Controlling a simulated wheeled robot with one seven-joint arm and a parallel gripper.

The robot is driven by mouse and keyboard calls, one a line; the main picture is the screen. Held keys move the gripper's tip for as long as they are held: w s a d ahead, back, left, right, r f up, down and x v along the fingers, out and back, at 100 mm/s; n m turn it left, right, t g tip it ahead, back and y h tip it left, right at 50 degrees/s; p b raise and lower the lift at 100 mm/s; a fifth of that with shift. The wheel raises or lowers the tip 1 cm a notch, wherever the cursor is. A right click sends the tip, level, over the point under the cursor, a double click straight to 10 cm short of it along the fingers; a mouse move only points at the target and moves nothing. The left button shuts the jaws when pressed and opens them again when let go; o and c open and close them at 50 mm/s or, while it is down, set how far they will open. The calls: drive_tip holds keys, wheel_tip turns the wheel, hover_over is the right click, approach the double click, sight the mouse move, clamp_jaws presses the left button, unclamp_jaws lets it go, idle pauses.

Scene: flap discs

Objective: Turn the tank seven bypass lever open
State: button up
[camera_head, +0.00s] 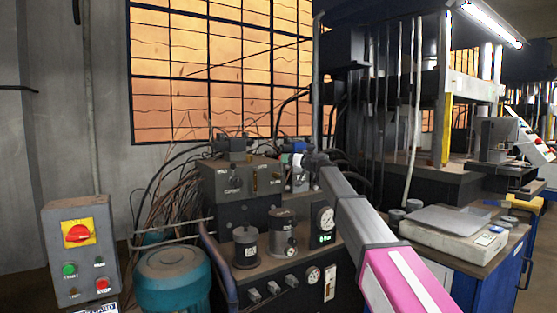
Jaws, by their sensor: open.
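A dark hydraulic unit (262,215) with valve blocks, hoses and gauges fills the middle of the head view. My arm comes in from the lower right, and my gripper (314,160) is at its far end, small and dark, at the upper right of the unit. It overlaps a small valve block with a pale marked plate (301,182). I cannot tell whether it touches anything there. My gripper is open. I cannot pick out the tank seven bypass lever for certain; labels are too small to read, and my arm hides part of the unit's right side.
A grey control box (80,251) with a red-and-yellow switch stands at left, beside a teal motor (172,279). Loose hoses and wires run behind the unit. A tall press (408,110) and a bench scale (455,233) stand at right.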

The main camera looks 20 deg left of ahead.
drive_tip(key=x, duration=0.7)
clamp_jaws()
